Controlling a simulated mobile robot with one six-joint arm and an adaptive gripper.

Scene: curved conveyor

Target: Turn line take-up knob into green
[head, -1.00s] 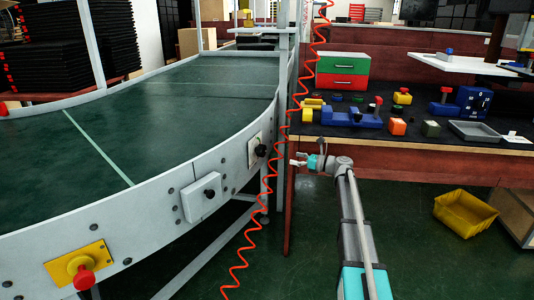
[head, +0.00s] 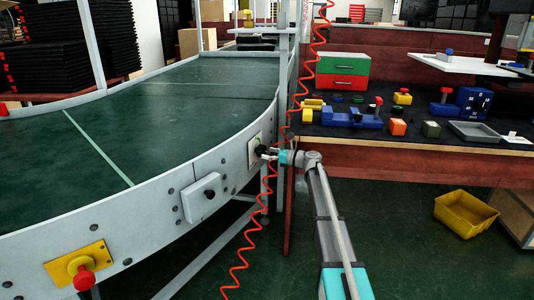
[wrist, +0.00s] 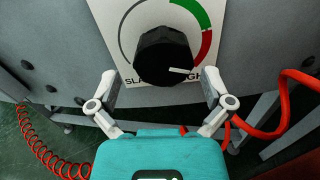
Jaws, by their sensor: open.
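The take-up knob (wrist: 163,54) is black with a white pointer line, on a white dial plate (wrist: 112,18) on the conveyor's side panel. The pointer aims right and slightly down, towards the lower end of the red arc (wrist: 206,45). The green arc (wrist: 192,10) lies above the red one; a dark arc runs on the left. Lettering below is partly hidden by the knob. My gripper (wrist: 160,78) is open, with one fingertip on each side of the knob's near part, apart from it. In the head view, my gripper (head: 271,153) is right at the knob (head: 261,150).
A red coiled hose (head: 246,238) hangs beside my gripper. A workbench (head: 400,155) with parts stands right.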

